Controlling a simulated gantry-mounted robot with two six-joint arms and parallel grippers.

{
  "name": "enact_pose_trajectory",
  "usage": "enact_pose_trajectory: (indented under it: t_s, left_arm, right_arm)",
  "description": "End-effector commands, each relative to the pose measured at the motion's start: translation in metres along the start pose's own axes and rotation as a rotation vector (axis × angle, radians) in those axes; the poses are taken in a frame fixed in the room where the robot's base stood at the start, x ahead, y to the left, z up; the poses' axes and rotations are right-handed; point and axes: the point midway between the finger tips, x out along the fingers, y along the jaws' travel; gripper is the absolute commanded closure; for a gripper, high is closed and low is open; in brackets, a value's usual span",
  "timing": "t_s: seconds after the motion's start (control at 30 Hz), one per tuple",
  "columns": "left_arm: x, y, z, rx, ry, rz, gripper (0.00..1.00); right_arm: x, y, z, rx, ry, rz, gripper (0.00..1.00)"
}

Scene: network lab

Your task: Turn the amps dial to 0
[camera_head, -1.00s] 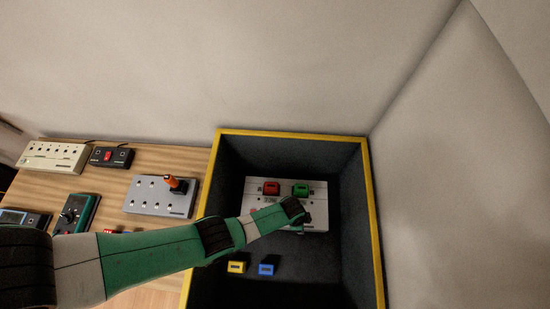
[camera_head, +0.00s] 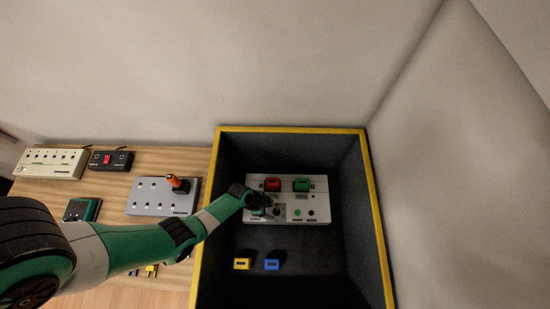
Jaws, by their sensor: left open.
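A white panel (camera_head: 318,199) lies in the dark box, with a red block (camera_head: 272,184) and a green block (camera_head: 301,184) along its far edge. A round dark dial (camera_head: 278,211) shows near the middle of the panel's front half. Its label and setting are too small to read, so I cannot tell that it is the amps dial. My left gripper (camera_head: 268,208) is at the panel's left part, just left of the dial. It is open, its fingers are small and partly hidden by the wrist, and contact with the dial cannot be told.
The box has a yellow rim (camera_head: 290,131) and high dark walls. A yellow block (camera_head: 242,264) and a blue block (camera_head: 272,265) lie on its floor in front of the panel. A wooden table (camera_head: 130,165) on the left holds a grey panel with an orange-handled switch (camera_head: 176,184) and other devices.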

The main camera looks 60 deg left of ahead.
Motion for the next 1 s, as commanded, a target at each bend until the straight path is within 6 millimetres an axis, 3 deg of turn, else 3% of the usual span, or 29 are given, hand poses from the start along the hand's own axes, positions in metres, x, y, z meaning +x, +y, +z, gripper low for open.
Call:
enact_pose_trajectory:
  t_s: [0.03, 0.2, 0.6, 1.0]
  left_arm:
    - [0.020, 0.000, 0.003, 0.002, 0.000, 0.002, 0.29]
    - [0.047, 0.000, 0.002, 0.001, 0.000, 0.001, 0.29]
    - [0.053, 0.000, -0.001, 0.000, 0.001, -0.001, 0.29]
    - [0.053, 0.000, 0.000, 0.000, 0.000, 0.000, 1.00]
  right_arm:
    - [-0.013, 0.000, 0.011, 0.000, 0.000, 0.000, 1.00]
    - [-0.026, 0.000, 0.024, 0.000, 0.000, 0.000, 1.00]
    - [-0.029, 0.000, 0.026, 0.000, 0.001, 0.000, 1.00]
    - [-0.029, 0.000, 0.026, 0.000, 0.000, 0.000, 1.00]
